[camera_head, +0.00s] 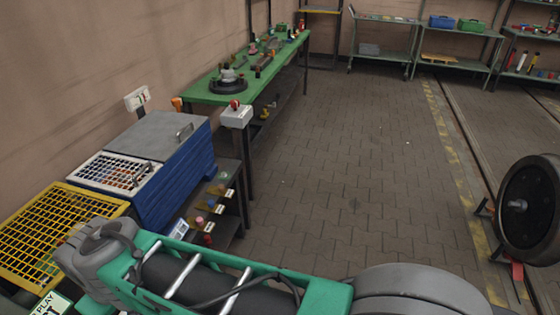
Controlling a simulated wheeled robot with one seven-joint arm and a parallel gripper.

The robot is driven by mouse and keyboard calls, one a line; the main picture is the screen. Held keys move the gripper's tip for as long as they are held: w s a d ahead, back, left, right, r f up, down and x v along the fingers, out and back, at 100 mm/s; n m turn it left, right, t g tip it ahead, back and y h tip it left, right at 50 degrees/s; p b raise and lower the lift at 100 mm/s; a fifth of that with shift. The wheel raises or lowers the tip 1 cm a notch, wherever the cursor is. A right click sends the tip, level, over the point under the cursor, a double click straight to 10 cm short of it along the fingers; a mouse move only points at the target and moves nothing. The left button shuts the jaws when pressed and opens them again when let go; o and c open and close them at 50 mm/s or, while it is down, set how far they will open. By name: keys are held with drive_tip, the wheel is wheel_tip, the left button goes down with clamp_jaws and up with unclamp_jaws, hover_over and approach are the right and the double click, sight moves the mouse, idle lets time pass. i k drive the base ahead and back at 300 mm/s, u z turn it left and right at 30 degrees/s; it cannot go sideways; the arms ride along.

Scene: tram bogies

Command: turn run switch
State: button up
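A white box with a red knob (236,113) is fixed at the near right corner of the green workbench. A second white box (137,99) is on the left wall above the grey lid. Either may be the run switch; no label is legible at this size, and I cannot tell which way the red knob points. My gripper does not show. Green and grey parts, apparently my own arm, fill the bottom of the head view and are well apart from both boxes.
A blue cabinet with a grey lid (155,135), a white grid tray (108,172) and a yellow grate (50,235) line the left wall. A low shelf (228,232) holds small parts. A wheel (530,210) stands at right. The paved floor (350,150) between is clear.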

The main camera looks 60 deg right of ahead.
sight(234, 103)
drive_tip(key=z, duration=1.75)
drive_tip(key=k, duration=0.6)
drive_tip(key=z, duration=0.9)
drive_tip(key=i, duration=2.85)
drive_tip(key=u, duration=1.15)
drive_tip(key=i, duration=0.8)
drive_tip(key=u, duration=1)
drive_tip(key=i, duration=0.25)
drive_tip(key=u, duration=0.2)
